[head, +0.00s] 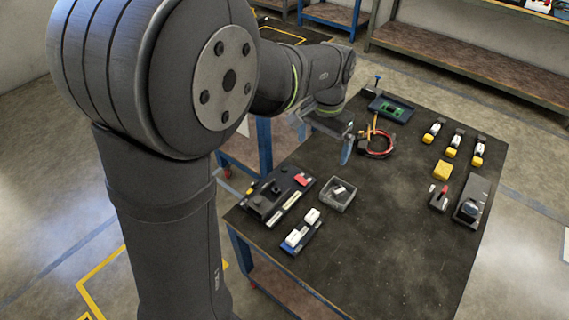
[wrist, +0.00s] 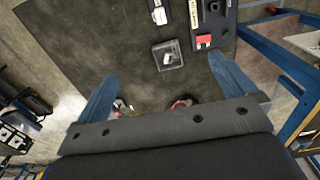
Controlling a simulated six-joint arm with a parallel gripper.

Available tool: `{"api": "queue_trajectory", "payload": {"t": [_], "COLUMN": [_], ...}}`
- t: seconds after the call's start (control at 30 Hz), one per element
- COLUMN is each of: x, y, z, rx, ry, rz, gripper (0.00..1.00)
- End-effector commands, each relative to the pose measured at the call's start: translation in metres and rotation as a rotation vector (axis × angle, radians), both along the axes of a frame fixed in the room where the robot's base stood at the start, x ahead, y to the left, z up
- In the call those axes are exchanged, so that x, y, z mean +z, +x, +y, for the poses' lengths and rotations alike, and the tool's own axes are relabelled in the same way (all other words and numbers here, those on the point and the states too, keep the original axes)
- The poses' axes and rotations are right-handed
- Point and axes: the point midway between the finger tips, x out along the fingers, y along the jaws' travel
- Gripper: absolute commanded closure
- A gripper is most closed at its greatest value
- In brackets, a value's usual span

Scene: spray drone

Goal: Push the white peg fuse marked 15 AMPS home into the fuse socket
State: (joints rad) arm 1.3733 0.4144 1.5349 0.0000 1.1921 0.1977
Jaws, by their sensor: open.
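Two white blocks (head: 312,216) stand on a small blue-grey holder (head: 302,239) at the table's near edge. No lettering is legible, so I cannot tell which white piece is the 15 AMPS fuse. A dark board (head: 263,204) with a red block (head: 301,180) stands left of the tray; I cannot make out the fuse socket. My gripper (wrist: 160,67) is open and empty, its blue fingers wide apart, above the table and behind the tray in the head view.
A red cable loop (head: 385,147) and a dark tray with a green circuit board (head: 393,108) lie at the back. Yellow-and-white items, a yellow block (head: 442,170) and a dark device (head: 471,200) stand at right. The table's middle and front right are clear.

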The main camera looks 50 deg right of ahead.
Motion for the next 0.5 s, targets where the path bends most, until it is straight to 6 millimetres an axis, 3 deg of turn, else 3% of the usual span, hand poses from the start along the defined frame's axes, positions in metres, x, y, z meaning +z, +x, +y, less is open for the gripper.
{"api": "queue_trajectory", "payload": {"t": [0.2,0.4,0.5], "x": [0.0,-0.014,-0.043], "y": [0.0,0.001,0.001], "z": [0.0,-0.003,-0.007], "rx": [0.0,0.0,0.0], "ry": [0.0,0.004,0.008], "rz": [0.0,0.001,0.002], "gripper": [0.0,0.36,0.36]}}
